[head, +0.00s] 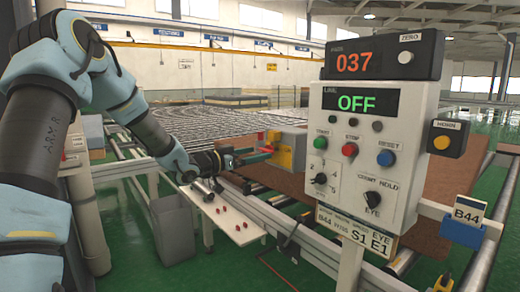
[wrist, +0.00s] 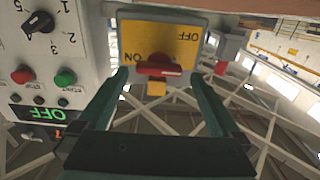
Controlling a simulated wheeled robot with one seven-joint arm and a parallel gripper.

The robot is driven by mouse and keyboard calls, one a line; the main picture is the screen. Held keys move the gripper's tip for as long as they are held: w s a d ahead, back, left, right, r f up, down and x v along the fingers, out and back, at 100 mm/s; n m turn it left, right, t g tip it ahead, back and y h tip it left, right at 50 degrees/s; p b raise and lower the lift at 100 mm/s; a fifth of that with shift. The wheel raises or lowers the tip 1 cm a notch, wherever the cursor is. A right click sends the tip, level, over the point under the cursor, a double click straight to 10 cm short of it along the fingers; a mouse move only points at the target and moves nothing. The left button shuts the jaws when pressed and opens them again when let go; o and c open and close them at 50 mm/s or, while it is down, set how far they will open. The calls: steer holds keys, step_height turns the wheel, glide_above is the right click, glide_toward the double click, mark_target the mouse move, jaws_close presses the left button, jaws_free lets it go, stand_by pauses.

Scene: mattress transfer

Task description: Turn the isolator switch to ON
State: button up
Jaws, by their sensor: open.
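The isolator switch is a grey box with a yellow face (wrist: 134,35) and a red handle (wrist: 158,65). The wrist view shows it upside down, with black ON and OFF lettering. The handle lies roughly across the picture, below OFF and beside ON; which mark it points at is unclear. In the head view the isolator box (head: 290,150) is side-on, beyond my gripper (head: 256,156). My gripper (wrist: 161,80) is open, its teal fingers on either side of the handle. I cannot tell whether they touch it.
A control panel (head: 405,125) stands right of the isolator, with buttons, knobs and a green OFF display (head: 357,103). A white shelf (head: 238,228) with small red parts lies below my gripper. A roller conveyor and wire mesh (head: 185,125) lie behind.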

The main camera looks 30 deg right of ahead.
mark_target(269, 150)
steer(key=shift+w+d, duration=0.2)
steer(key=shift+d, duration=1.15)
steer(key=shift+c, duration=0.2)
steer(key=c, duration=1.2)
steer(key=shift+f+m+b, duration=0.15)
steer(key=shift+m+b, duration=0.25)
steer(key=shift+b, duration=0.1)
steer(key=m+b, duration=1.7)
steer(key=b, duration=0.6)
steer(key=shift+b, duration=0.3)
